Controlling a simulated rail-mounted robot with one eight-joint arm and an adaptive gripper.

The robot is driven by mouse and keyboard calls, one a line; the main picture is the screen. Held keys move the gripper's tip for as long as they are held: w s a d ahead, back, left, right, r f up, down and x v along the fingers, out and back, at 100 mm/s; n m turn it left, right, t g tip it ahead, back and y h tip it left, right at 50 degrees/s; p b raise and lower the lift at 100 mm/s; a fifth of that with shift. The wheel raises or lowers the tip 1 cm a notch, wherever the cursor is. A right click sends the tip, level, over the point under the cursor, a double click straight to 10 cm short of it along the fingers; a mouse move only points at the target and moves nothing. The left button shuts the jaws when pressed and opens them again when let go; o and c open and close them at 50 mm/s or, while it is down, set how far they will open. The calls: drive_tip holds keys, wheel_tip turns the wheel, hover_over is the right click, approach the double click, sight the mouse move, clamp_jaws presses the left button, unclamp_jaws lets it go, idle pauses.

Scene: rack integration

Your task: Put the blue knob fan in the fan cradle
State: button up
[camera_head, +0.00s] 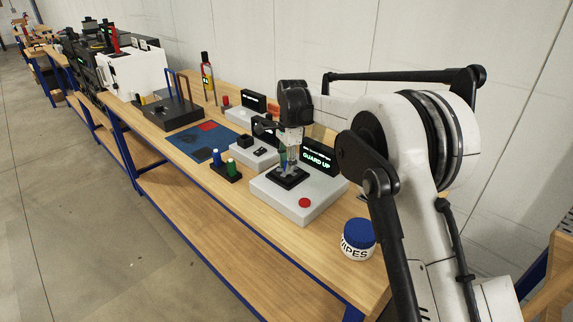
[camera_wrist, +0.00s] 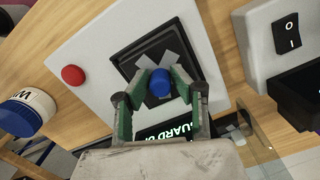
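The blue knob (camera_wrist: 160,83) of the fan shows between my fingertips in the wrist view. The fan is a dark square with a grey cross (camera_wrist: 145,63). It lines up over or in the black square fan cradle (camera_wrist: 124,58) on a light grey station (camera_head: 305,212); I cannot tell whether it is fully seated. My gripper (camera_wrist: 160,80) points down at the cradle, its green-padded fingers closed in on both sides of the knob. In the head view my gripper (camera_head: 290,163) is just above the cradle (camera_head: 287,179).
The station has a red button (camera_head: 305,203) and a "GUARD UP" display (camera_head: 320,157). A wipes tub (camera_head: 358,240) stands near the front right. A black holder (camera_head: 226,172) with blue and green pieces, a switch box (camera_head: 254,154) and a blue mat (camera_head: 190,146) lie to the left.

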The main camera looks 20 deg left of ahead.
drive_tip(key=o, duration=0.4)
wheel_tip(320, 180, up, 10)
idle(0.5)
idle(0.3)
